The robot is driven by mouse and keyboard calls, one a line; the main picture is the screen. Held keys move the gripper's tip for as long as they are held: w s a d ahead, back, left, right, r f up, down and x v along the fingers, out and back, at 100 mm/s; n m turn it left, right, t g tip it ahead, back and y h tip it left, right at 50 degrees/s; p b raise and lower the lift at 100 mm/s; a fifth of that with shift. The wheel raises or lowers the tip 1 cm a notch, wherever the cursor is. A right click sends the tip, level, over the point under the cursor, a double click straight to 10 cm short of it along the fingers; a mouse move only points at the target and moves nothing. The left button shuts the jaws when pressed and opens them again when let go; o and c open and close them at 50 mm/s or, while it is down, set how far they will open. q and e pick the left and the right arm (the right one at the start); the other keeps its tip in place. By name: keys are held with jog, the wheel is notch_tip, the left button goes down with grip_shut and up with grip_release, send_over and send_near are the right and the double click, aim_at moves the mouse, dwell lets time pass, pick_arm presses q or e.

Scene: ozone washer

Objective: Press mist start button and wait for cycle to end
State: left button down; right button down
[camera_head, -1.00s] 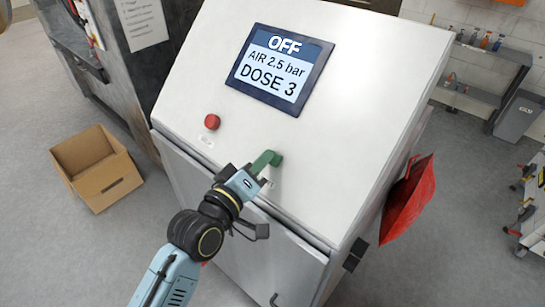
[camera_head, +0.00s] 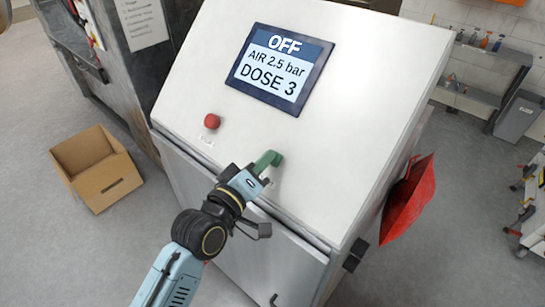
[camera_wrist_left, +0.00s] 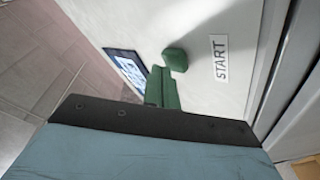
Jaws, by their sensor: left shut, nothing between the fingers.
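The washer's sloped white panel (camera_head: 335,150) carries a screen (camera_head: 281,70) reading "OFF, AIR 2.5 bar, DOSE 3". The green button (camera_wrist_left: 176,59) shows in the left wrist view beside a START label (camera_wrist_left: 220,58). In the head view the button (camera_head: 277,158) is at the lower middle of the panel, just beyond my left fingertips. My left gripper (camera_head: 264,163) is shut and empty, its green fingers close together. The fingers (camera_wrist_left: 162,88) also show in the left wrist view, pointing close to the button. I cannot tell whether they touch it. My right gripper is not in view.
A red button (camera_head: 212,121) sits on the panel to the left. An open cardboard box (camera_head: 107,183) stands on the floor at left. Wall shelves (camera_head: 480,75) are at the right.

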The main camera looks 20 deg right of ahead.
pick_arm(q)
jog(key=shift+w+d+f+b, duration=0.2)
jog(key=shift+d+f+b, duration=0.1)
jog(key=shift+f, duration=0.1)
dwell(0.7)
jog(key=shift+r, duration=0.1)
jog(key=shift+s+a+r+p, duration=0.4)
jog(key=shift+a+r+p, duration=0.2)
jog(key=shift+p, duration=0.35)
jog(key=a+r+p, duration=0.1)
jog(key=s+a+r+p, duration=0.1)
jog(key=p, duration=0.1)
jog(key=s+a+r+p, duration=0.1)
jog(key=shift+r+p, duration=0.25)
jog(key=shift+p, duration=0.15)
dwell(0.5)
